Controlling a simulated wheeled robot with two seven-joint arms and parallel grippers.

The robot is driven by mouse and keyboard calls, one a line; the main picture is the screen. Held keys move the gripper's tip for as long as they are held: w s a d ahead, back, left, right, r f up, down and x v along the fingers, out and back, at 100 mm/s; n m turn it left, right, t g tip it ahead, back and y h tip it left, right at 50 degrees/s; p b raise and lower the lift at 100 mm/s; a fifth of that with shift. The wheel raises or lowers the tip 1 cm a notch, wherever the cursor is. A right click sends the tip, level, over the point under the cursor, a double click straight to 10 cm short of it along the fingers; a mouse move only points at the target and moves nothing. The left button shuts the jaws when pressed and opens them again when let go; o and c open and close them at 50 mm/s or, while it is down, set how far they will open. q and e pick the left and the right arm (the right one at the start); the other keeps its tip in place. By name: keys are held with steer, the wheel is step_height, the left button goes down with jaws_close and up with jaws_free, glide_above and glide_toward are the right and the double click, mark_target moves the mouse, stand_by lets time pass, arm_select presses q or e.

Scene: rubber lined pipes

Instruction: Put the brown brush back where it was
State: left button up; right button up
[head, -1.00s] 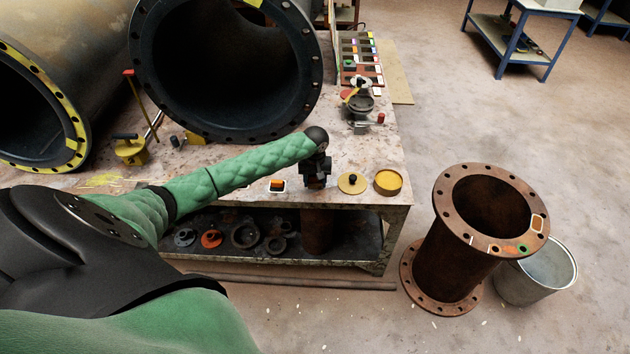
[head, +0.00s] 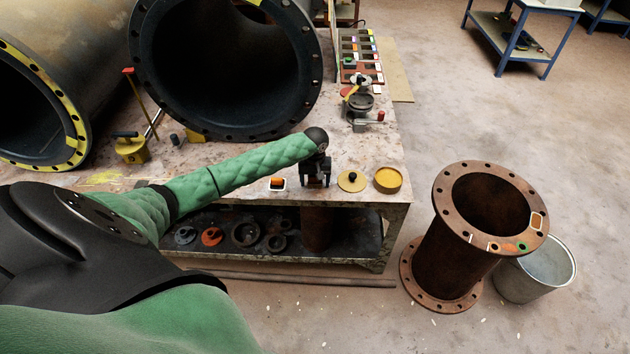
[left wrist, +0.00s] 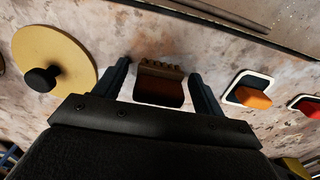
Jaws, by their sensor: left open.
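The brown brush (left wrist: 160,84) shows in the left wrist view, with a row of small teeth or bristles along its far edge. It sits on the speckled bench top (head: 230,186), near the front edge. My left gripper (head: 315,184) points down at the bench. In the left wrist view its two fingers (left wrist: 162,76) stand open on either side of the brush, with visible gaps. In the head view the gripper hides the brush. I cannot tell whether a marked place lies under the brush. My right gripper is in neither view.
An orange-topped piece (left wrist: 252,97) on a white-edged pad lies beside the gripper. A yellow disc with a black knob (head: 352,181) and a yellow tin (head: 388,180) stand on its other side. A large flanged pipe (head: 225,70) is behind; a rusty pipe (head: 450,240) stands on the floor.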

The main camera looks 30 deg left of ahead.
arm_select(q)
steer(key=shift+r, duration=0.2)
step_height(320, 180, up, 11)
steer(key=shift+r+b, duration=0.15)
steer(key=shift+b, duration=0.95)
steer(key=shift+d, duration=0.1)
steer(key=s+d+f+m+h, duration=0.1)
steer(key=s+d+f+m, duration=0.4)
steer(key=s+d+f, duration=1.15)
steer(key=s+d+f+m, duration=0.1)
steer(key=s+d+f, duration=0.1)
steer(key=s, duration=0.5)
steer(key=s+d+f+m+t, duration=0.1)
steer(key=s+d+f, duration=0.2)
steer(key=s+d, duration=0.2)
steer(key=s+d+f+m, duration=0.1)
steer(key=s+d, duration=0.3)
steer(key=s, duration=0.7)
steer(key=shift+d+f, duration=0.25)
steer(key=shift+f, duration=0.45)
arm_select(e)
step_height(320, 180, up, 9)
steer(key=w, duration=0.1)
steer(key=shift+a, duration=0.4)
